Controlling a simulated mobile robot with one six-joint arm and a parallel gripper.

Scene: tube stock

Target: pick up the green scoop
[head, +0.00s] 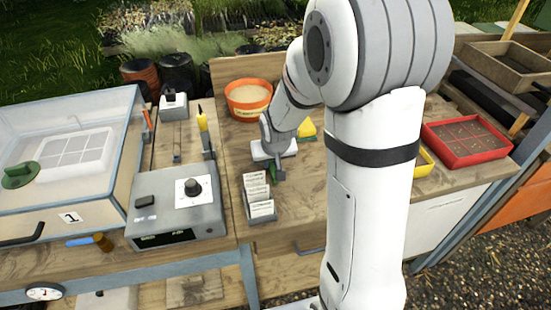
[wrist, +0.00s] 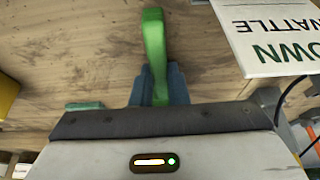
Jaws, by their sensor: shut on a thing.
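My gripper (wrist: 158,88) is shut on the green scoop (wrist: 154,40), whose curved green handle stands out between the two fingers in the wrist view. In the head view my gripper (head: 277,175) is low over the wooden bench, just behind the rack of white labels. Only a small bit of green shows there beside the fingers. The scoop's other end is hidden by the gripper, and I cannot tell whether it touches the bench.
The white label cards (head: 260,192) stand close in front of my gripper. An orange pot (head: 248,99) is behind it. A grey control box (head: 177,205) stands to the left, and a red tray (head: 466,141) to the right. A yellow object (head: 306,130) is partly hidden by my arm.

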